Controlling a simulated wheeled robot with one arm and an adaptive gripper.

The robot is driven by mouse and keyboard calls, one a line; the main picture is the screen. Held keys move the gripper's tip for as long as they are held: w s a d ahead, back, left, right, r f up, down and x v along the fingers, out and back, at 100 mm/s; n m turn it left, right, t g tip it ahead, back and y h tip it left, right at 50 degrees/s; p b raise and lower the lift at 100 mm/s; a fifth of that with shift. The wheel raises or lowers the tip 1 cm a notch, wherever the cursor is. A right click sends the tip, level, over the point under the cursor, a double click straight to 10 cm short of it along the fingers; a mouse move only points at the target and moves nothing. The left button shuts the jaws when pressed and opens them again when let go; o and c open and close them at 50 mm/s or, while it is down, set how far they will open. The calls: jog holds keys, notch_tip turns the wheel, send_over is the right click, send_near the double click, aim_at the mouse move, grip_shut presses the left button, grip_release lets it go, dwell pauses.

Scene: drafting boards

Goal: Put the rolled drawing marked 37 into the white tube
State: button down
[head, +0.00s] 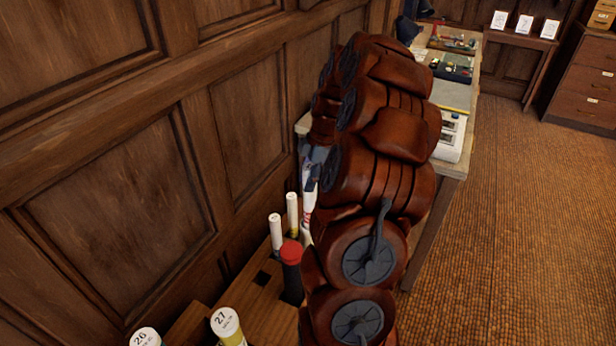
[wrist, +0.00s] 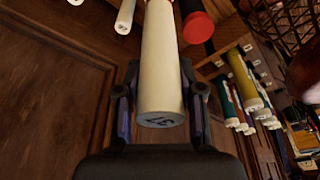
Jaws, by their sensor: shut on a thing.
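The rolled drawing (wrist: 163,65) is a cream roll held lengthwise between the two fingers of my gripper (wrist: 161,98). Its near end bears a dark mark that reads like an upside-down 37. In the head view my gripper (head: 316,160) is partly hidden behind my brown arm, with a pale roll (head: 309,190) below it, over the wooden rack (head: 250,290). Two slim white rolls or tubes stand in the rack, one at the left (head: 276,232) and one behind it (head: 292,213). I cannot tell which thing is the white tube; my arm hides part of the rack.
A dark tube with a red cap (head: 291,252) stands close to the held roll. Rolls marked 27 (head: 225,322) and 26 (head: 145,338) stand in front. The panelled wall (head: 130,230) is at left, a cluttered table (head: 455,160) behind my arm. Open floor lies at right.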

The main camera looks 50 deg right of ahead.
jog(key=shift+f, duration=0.2)
jog(key=c, duration=0.7)
grip_release()
jog(key=shift+o, duration=0.2)
jog(key=shift+r, duration=0.15)
jog(key=v, duration=1.1)
jog(key=shift+d+r, duration=0.15)
jog(key=shift+r, duration=0.2)
jog(key=shift+s, duration=0.1)
